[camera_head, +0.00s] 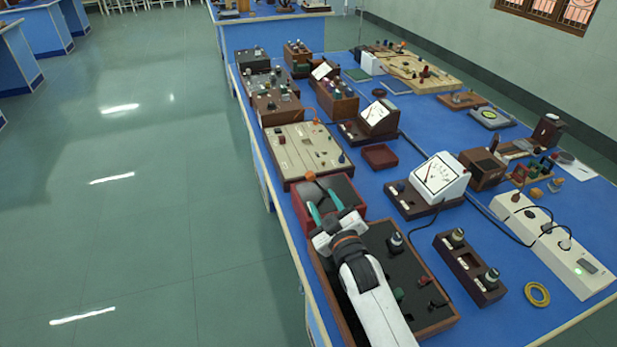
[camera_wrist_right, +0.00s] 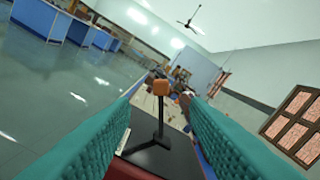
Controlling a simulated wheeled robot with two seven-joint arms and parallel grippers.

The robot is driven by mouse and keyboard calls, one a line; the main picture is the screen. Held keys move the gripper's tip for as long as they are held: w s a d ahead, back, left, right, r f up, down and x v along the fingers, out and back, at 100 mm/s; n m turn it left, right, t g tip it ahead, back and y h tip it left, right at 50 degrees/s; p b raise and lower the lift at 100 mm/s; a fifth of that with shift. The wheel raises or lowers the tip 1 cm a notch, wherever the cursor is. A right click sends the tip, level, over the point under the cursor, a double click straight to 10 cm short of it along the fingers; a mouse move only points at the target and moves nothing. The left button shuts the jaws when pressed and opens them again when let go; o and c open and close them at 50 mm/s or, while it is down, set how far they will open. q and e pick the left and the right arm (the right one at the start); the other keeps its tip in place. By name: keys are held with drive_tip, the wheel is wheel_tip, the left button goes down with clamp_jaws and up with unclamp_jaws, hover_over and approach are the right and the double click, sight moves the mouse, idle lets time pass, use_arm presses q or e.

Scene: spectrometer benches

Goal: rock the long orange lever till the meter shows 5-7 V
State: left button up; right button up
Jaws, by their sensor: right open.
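The long lever has an orange knob (camera_head: 310,176) on a dark stem and rises from a red box with a black top (camera_head: 345,188). In the right wrist view the orange knob (camera_wrist_right: 161,88) stands ahead, in the gap between my fingers, touching neither as far as I can see. My right gripper (camera_head: 324,205) is open, its teal fingers pointing at the lever from the near side. A white meter (camera_head: 438,178) on a brown base stands to the right; its needle is visible, but its scale is too small to read. My left gripper is not in view.
A dark foam-lined tray (camera_head: 420,268) lies under my right arm. A beige panel (camera_head: 305,150) sits just beyond the red box. A small red dish (camera_head: 380,156), a two-terminal brown block (camera_head: 468,267) and a white power strip (camera_head: 555,245) are to the right, with black cables between.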

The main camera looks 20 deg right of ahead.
sight(312, 179)
drive_tip(key=w, duration=1)
drive_tip(key=shift+w+a+r+p, duration=0.1)
drive_tip(key=shift+w+a+p, duration=0.1)
drive_tip(key=shift+w+p, duration=0.2)
clamp_jaws()
